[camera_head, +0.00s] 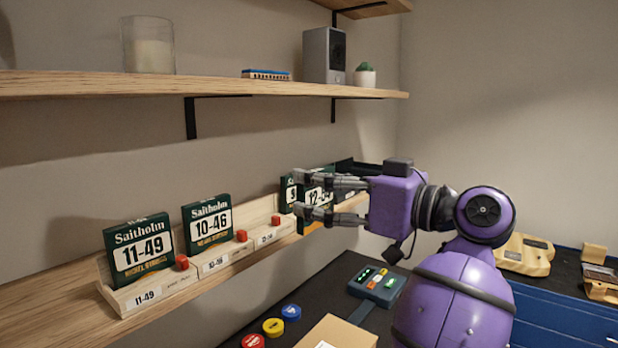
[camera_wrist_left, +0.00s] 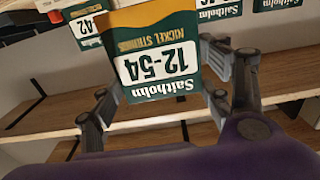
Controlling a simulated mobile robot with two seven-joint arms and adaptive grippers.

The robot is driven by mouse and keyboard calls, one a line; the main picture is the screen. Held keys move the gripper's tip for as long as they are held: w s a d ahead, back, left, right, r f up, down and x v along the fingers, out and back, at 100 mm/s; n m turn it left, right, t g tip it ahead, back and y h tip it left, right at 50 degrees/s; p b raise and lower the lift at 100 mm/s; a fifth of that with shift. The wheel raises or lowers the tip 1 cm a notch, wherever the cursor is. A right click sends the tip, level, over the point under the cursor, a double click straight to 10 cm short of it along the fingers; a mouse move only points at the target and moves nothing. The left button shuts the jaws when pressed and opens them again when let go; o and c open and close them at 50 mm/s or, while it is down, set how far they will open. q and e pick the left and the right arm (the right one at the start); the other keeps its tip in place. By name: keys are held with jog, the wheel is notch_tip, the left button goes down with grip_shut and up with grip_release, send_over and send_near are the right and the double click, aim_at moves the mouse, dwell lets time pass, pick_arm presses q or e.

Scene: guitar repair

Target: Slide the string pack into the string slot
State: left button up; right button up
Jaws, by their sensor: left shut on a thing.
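My left gripper (camera_head: 305,196) is shut on a dark green string pack marked 12-54 (camera_head: 316,194). In the left wrist view the pack (camera_wrist_left: 158,68) appears upside down between the fingers (camera_wrist_left: 160,98), with its gold band and white number label showing. In the head view the fingers partly cover it. The pack is at the shelf's right part, to the right of the third string slot (camera_head: 267,238), whose small label looks like 12-54. That slot shows no pack standing in it. My right gripper is not in view.
Packs 11-49 (camera_head: 143,248) and 10-46 (camera_head: 207,222) stand in neighbouring slots, with small red blocks (camera_head: 241,235) on the wooden rack. Another green pack (camera_head: 288,192) is close behind the held one. An upper shelf (camera_head: 220,86) overhangs. A box (camera_head: 338,333) lies below.

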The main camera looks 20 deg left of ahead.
pick_arm(q)
jog(key=shift+x, duration=7.45)
jog(key=shift+d+f, duration=0.1)
jog(key=shift+f, duration=2.2)
jog(key=o, duration=1.2)
jog(key=v, duration=1.2)
